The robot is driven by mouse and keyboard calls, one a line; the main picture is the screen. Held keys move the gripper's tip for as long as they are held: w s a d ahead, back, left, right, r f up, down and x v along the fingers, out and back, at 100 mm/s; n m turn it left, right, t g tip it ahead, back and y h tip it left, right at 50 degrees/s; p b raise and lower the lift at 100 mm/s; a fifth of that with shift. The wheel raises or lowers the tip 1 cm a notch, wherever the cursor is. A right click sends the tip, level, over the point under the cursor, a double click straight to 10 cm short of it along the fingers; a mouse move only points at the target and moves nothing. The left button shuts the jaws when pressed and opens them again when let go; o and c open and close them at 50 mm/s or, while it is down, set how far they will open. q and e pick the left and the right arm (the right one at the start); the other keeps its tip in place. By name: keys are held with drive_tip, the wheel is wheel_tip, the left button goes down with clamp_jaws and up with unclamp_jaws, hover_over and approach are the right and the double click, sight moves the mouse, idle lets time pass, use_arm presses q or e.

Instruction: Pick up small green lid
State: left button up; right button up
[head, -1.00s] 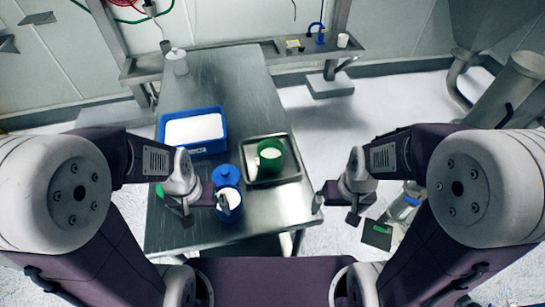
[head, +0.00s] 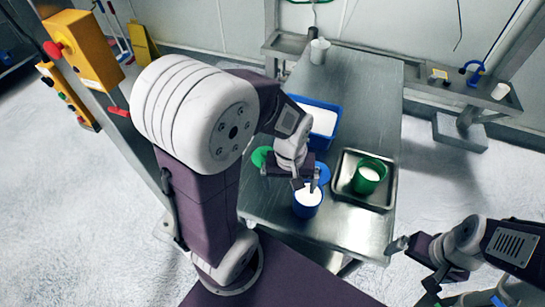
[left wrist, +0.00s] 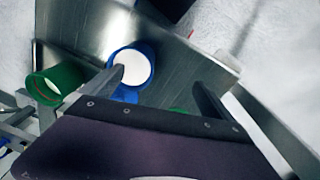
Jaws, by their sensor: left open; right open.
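The small green lid (head: 261,156) lies flat on the steel table in the head view, left of the blue container and partly hidden by my left arm. A sliver of green, likely this lid (left wrist: 178,111), shows behind my left gripper's body in the left wrist view. My left gripper (head: 306,183) is open and empty, over the blue container's far rim and to the right of the lid; its two fingers (left wrist: 157,80) show apart in the left wrist view. My right gripper (head: 412,266) is open and empty, off the table's right front edge.
A blue container (head: 307,205) of white powder stands by a blue lid (head: 323,173). A green container (head: 368,176) stands in a metal tray (head: 383,203) at right. A blue bin (head: 334,105) of white powder sits behind.

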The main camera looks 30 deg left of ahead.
use_arm(q)
drive_tip(key=w+a+r+n+b, duration=0.2)
drive_tip(key=w+a+n, duration=0.1)
drive_tip(key=w+n, duration=0.4)
drive_tip(key=n+b, duration=0.4)
drive_tip(key=n, duration=0.2)
hover_over(265, 155)
drive_tip(key=w, duration=0.2)
drive_tip(key=shift+g, duration=0.4)
wheel_tip(265, 155, down, 8)
drive_tip(key=shift+a+f, duration=0.15)
drive_tip(key=shift+s+a, duration=0.1)
drive_tip(key=shift+s+f, duration=0.15)
drive_tip(key=shift+d+f, duration=0.15)
drive_tip(key=shift+f, duration=0.45)
drive_tip(key=shift+d+f, duration=0.15)
drive_tip(key=shift+f, duration=0.45)
drive_tip(key=shift+a+f, duration=0.15)
drive_tip(key=shift+f, duration=0.3)
drive_tip(key=f, duration=0.2)
drive_tip(key=f+p, duration=0.1)
drive_tip(key=f, duration=0.1)
drive_tip(key=shift+s, duration=0.25)
drive_tip(key=shift+w+a+f, duration=0.1)
drive_tip(key=shift+w+f, duration=0.05)
drive_tip(key=shift+f, duration=0.4)
drive_tip(key=shift+r, duration=0.1)
drive_tip(key=c, duration=1)
